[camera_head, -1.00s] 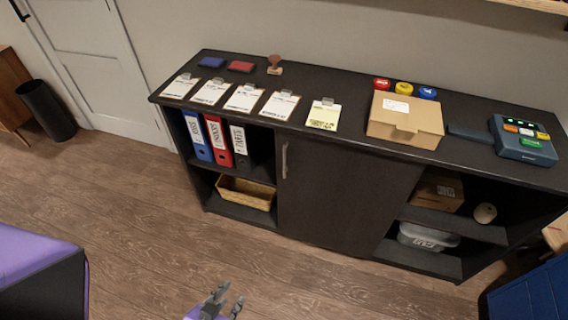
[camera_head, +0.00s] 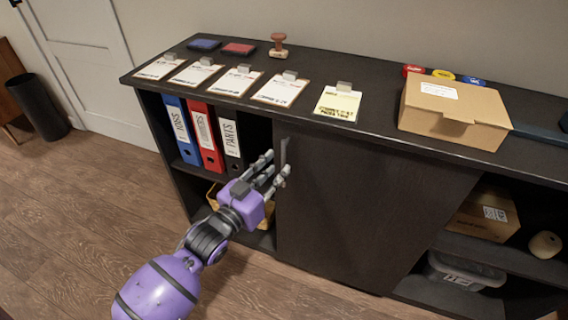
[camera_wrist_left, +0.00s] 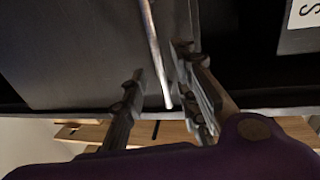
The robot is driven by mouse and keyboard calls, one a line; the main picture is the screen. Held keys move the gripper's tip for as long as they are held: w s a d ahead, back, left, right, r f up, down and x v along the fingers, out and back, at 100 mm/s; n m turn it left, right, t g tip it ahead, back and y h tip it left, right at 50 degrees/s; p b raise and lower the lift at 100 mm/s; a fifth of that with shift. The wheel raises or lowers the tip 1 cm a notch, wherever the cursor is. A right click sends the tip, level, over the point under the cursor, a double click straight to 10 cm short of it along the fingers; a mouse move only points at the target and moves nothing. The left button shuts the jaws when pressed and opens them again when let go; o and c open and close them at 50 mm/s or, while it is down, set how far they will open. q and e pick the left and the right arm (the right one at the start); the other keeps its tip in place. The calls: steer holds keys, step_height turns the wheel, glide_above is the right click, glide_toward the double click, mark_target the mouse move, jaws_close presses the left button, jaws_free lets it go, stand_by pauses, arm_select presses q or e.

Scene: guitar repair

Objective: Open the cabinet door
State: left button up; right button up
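The cabinet door (camera_head: 355,215) is a dark panel in the middle of the cabinet, and it is closed. Its upright metal handle (camera_head: 283,156) is near its upper left edge. My left gripper (camera_head: 276,166) is at this handle, with its purple wrist in front of the open shelf to the left. In the left wrist view, the bar handle (camera_wrist_left: 154,45) runs between the two spread fingers of the left gripper (camera_wrist_left: 160,68). A gap shows beside the left finger; contact on the right finger is unclear. My right gripper is not in view.
The cabinet top (camera_head: 385,85) holds clipboards, a stamp and a cardboard box (camera_head: 455,108). Binders (camera_head: 205,138) stand on the left shelf above a basket, partly hidden by my gripper. The right shelves hold a box and a plastic bin (camera_head: 465,270). Floor in front is clear.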

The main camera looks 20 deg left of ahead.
mark_target(284, 161)
arm_select(q)
steer(key=shift+x, duration=2.2)
jaws_close()
